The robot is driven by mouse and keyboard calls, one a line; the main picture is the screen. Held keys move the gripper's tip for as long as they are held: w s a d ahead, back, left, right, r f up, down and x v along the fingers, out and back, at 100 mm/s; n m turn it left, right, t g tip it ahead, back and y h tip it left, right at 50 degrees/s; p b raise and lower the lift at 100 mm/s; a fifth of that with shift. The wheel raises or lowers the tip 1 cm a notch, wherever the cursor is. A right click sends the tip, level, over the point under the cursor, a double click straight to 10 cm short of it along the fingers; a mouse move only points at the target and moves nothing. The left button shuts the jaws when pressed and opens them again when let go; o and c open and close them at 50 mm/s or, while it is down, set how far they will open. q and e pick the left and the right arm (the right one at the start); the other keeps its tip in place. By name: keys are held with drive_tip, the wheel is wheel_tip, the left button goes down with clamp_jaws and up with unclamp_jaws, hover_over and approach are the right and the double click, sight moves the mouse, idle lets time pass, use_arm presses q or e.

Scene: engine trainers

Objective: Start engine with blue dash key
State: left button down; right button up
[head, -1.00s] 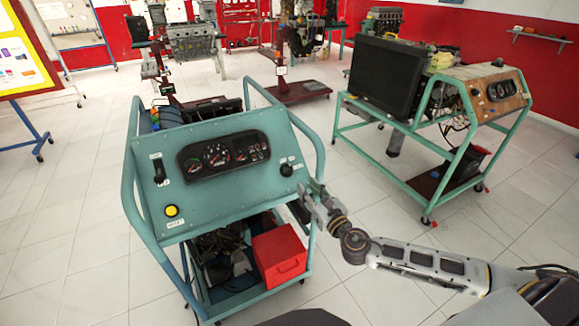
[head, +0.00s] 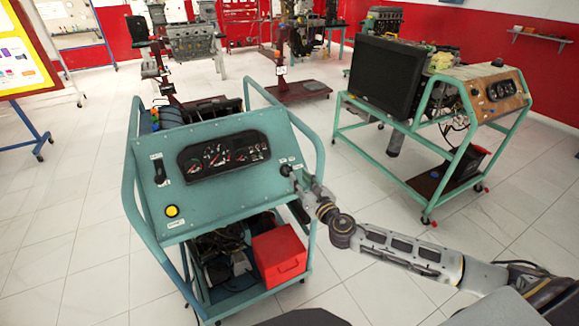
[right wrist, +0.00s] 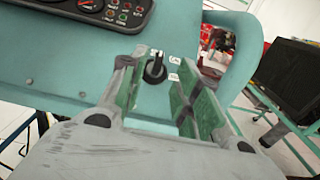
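The blue-green dash panel (head: 215,190) stands on a wheeled frame, with its gauge cluster (head: 224,156) in the middle. The small black key switch (head: 286,170) is at the panel's right end. In the right wrist view the key (right wrist: 155,69) stands out from the panel between my right gripper's (right wrist: 158,76) two fingers, and I see no clear contact. That gripper is open, with green pads. In the head view my right gripper (head: 303,181) is at the panel's right edge and partly covers the area around the key. My left gripper is not in view.
A black lever (head: 159,171) and a yellow button (head: 171,211) are on the panel's left side. Side rails (head: 318,150) flank the panel. A red box (head: 279,257) sits on the lower shelf.

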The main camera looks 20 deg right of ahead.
sight(290, 167)
drive_tip(key=shift+w+a, duration=0.15)
drive_tip(key=shift+w, duration=1.25)
drive_tip(key=shift+w+a, duration=0.2)
drive_tip(key=shift+w, duration=1.2)
drive_tip(key=shift+w+a, duration=0.15)
drive_tip(key=shift+w, duration=1.25)
drive_tip(key=shift+c, duration=0.5)
clamp_jaws()
